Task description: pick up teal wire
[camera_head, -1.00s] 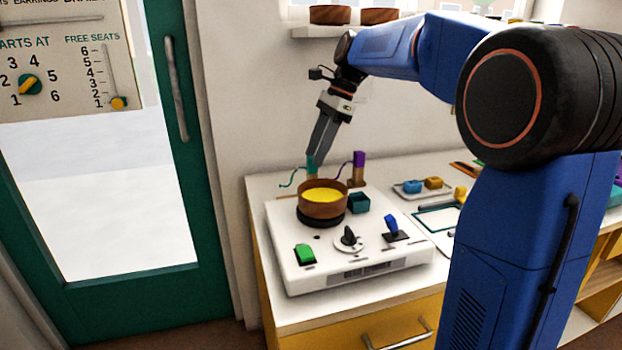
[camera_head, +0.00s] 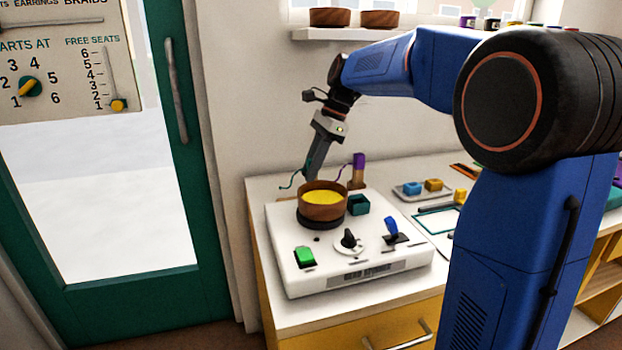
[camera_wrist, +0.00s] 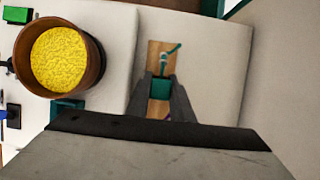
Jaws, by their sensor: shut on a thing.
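The teal wire (camera_head: 291,181) curls out to the left behind the brown bowl in the head view. Its teal block (camera_wrist: 160,89) stands over a light wooden base (camera_wrist: 158,108) in the wrist view, with a short teal strand (camera_wrist: 174,48) beyond it. My gripper (camera_head: 308,177) points down behind the bowl; its fingers (camera_wrist: 161,84) are shut on the teal block, one on each side. The head view hides the block behind the fingers and bowl. I cannot tell whether it has left its base.
The brown bowl of yellow beads (camera_head: 322,208) stands on a white machine (camera_head: 330,265) just in front of my gripper. A purple block (camera_head: 359,160) with a purple wire stands close to the right.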

